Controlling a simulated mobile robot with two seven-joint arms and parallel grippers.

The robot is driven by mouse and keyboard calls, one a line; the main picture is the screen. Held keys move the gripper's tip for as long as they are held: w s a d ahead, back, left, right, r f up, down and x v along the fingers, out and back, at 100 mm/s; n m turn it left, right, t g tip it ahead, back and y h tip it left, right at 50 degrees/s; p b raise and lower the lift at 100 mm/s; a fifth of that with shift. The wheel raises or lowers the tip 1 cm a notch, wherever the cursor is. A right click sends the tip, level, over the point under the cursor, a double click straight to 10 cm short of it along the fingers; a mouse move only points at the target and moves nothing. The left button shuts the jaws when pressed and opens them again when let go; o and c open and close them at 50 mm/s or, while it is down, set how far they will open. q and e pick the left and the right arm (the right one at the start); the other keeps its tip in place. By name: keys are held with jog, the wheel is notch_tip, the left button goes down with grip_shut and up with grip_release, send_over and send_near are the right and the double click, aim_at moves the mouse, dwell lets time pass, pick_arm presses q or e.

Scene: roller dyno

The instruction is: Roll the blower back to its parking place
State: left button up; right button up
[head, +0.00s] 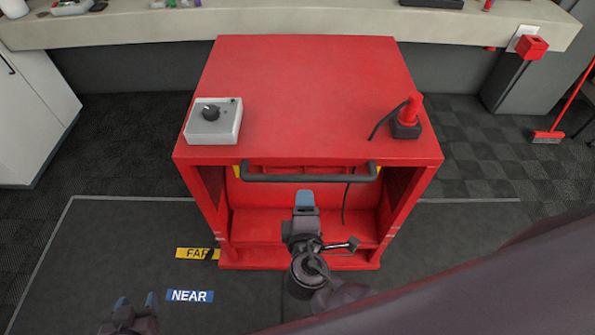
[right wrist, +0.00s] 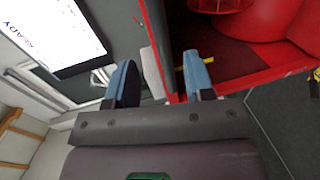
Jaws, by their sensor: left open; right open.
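The blower is a large red cabinet (head: 310,85) standing on the dark floor mat, with an open front. A black bar handle (head: 310,178) runs across its front under the top. My right gripper (head: 305,196) is open, in front of the cabinet and just below the handle's middle in the head view; touching or apart, I cannot tell. In the right wrist view its two blue fingertips (right wrist: 160,78) are spread with nothing held between them, beside the red cabinet wall. My left gripper (head: 136,303) is open and empty, low at the left, near the NEAR label (head: 190,296).
A grey knob box (head: 213,122) and a red-handled switch (head: 407,118) sit on the cabinet top. A pale counter (head: 310,22) stands behind. A red broom (head: 548,136) stands at right. The mat at left is clear.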

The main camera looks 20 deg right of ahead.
aim_at(306, 181)
jog(key=x, duration=0.7)
jog(key=p+x, duration=0.1)
jog(key=x, duration=0.3)
jog(key=shift+s+d+r, duration=0.1)
jog(key=shift+d, duration=0.2)
jog(key=shift+c, duration=0.3)
grip_shut()
